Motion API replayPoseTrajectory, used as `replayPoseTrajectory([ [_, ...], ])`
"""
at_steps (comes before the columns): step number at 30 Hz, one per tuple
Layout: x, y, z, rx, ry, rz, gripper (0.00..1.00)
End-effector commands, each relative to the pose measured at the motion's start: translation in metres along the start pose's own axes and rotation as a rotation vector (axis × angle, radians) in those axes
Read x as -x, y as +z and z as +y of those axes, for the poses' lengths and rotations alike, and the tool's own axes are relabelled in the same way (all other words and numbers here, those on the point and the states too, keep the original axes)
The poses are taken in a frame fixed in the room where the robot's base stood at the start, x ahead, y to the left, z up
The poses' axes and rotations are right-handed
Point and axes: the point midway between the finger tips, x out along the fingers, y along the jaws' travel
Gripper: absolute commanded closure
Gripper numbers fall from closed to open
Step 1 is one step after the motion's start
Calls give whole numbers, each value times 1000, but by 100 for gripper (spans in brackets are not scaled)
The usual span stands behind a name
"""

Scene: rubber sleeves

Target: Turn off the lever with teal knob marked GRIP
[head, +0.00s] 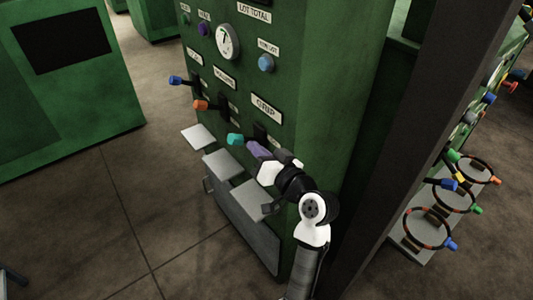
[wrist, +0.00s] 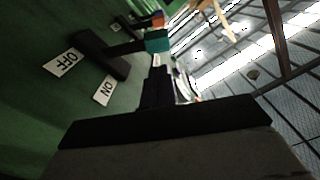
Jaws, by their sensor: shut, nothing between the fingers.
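The teal knob (head: 235,139) is the tip of a dark lever on the green cabinet front, below the GRIP label (head: 266,108). It also shows in the wrist view (wrist: 157,40), on an arm from a black base, beside an OFF plate (wrist: 63,63) and an ON plate (wrist: 104,90). My gripper (wrist: 158,74) is shut and empty. Its dark fingers are close to the teal knob in the picture; I cannot tell whether they touch. In the head view my gripper (head: 268,172) is just right of the knob, beside a purple piece (head: 259,149).
A lever with an orange knob (head: 201,105) and one with a blue knob (head: 175,80) stand left of the teal one. Grey plates (head: 222,163) stick out below the levers. A dark post (head: 405,130) stands right of my arm. Open floor (head: 100,225) lies left.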

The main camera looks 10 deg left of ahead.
Motion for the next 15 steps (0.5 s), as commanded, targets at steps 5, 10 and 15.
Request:
replayPoseTrajectory([
  [5,-25,-2,-2,-1,-2,-1,100],
  [10,-35,0,-1,1,0,0,100],
  [15,-35,0,0,1,0,0,100],
])
